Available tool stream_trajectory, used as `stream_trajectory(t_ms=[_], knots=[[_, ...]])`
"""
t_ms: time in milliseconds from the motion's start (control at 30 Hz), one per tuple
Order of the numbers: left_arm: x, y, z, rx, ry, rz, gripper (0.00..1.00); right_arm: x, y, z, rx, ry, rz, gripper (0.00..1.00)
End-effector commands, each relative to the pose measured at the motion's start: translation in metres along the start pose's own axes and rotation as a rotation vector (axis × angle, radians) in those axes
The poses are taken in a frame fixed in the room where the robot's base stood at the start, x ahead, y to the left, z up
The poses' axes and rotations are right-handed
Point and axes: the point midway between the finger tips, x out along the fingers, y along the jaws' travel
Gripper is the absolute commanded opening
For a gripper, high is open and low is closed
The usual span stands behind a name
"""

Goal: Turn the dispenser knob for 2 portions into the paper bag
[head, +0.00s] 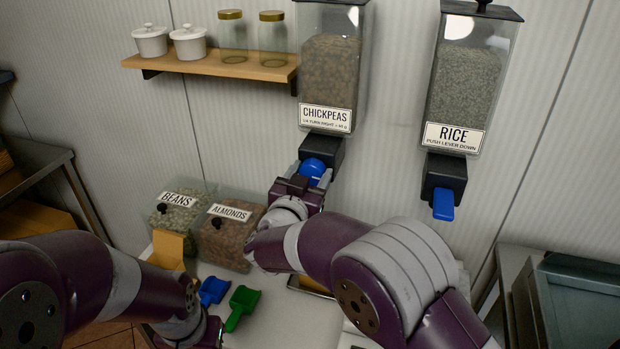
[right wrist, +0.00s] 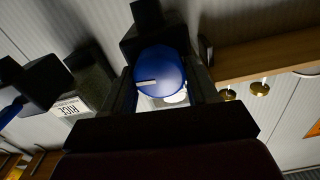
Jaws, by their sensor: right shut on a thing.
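The chickpeas dispenser (head: 331,75) hangs on the wall, its label reading a quarter turn right. My right gripper (head: 303,184) is shut on its blue knob (head: 313,167), below the hopper. In the right wrist view the knob (right wrist: 160,70) sits between the two fingers of the gripper (right wrist: 163,98), and its white mark points left. A tan paper object, likely the paper bag (head: 168,249), stands in front of the beans bin, partly hidden by my left arm. My left gripper (head: 208,332) is at the bottom edge, its fingers not clearly visible.
The rice dispenser (head: 464,85) with a blue lever (head: 443,205) hangs to the right. Bins of beans (head: 180,213) and almonds (head: 228,240) stand on the counter, with a blue scoop (head: 213,290) and a green scoop (head: 241,306) in front. A wooden shelf (head: 215,66) holds pots and jars.

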Motion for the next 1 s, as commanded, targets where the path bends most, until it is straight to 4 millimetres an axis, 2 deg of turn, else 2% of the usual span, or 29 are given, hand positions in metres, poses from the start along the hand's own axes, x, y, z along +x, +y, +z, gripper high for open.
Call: stream_trajectory(t_ms=[1000], knots=[[0.115,0.000,0.014,0.000,0.000,0.000,0.37,0.000,0.003,0.007,0.927,0.002,0.000,0.28]])
